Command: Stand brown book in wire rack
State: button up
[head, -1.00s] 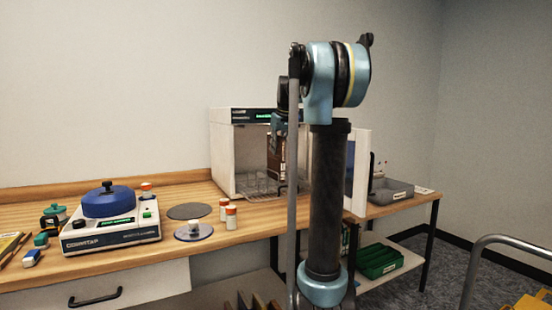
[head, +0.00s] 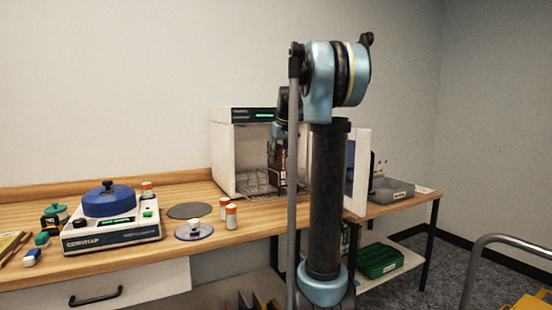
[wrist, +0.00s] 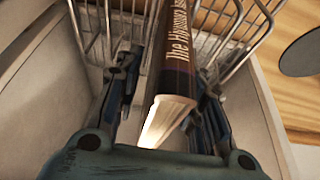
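The brown book (wrist: 180,50) has pale lettering on its spine, and its near end shows light page edges. In the wrist view it stands between the two fingers of my gripper (wrist: 165,95). A gap shows between the left finger and the book; the right finger is close beside it. The wire rack (wrist: 240,30) has wires on both sides of the book. In the head view the rack (head: 254,182) sits in the open white cabinet, with the book (head: 280,165) upright at its right part, below my gripper (head: 279,135). The book's foot is not clearly visible.
The white cabinet (head: 222,160) walls in the rack, and its open door (head: 362,175) stands to the right. A grey tray (head: 392,190) lies beyond the door. Left on the bench (head: 170,262) are a blue-lidded device (head: 110,225), discs and small bottles (head: 231,217).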

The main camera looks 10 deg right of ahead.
jog(key=v, duration=1.2)
jog(key=shift+r, duration=0.1)
jog(key=s+a+f+m+g+h, duration=0.1)
jog(key=s+f+m+g, duration=0.1)
jog(key=s+f, duration=3.8)
jog(key=shift+a+f+m, duration=0.35)
jog(key=shift+f+m, duration=0.1)
jog(key=shift+m, duration=0.25)
jog(key=shift+w+f, duration=0.2)
jog(key=shift+w, duration=0.3)
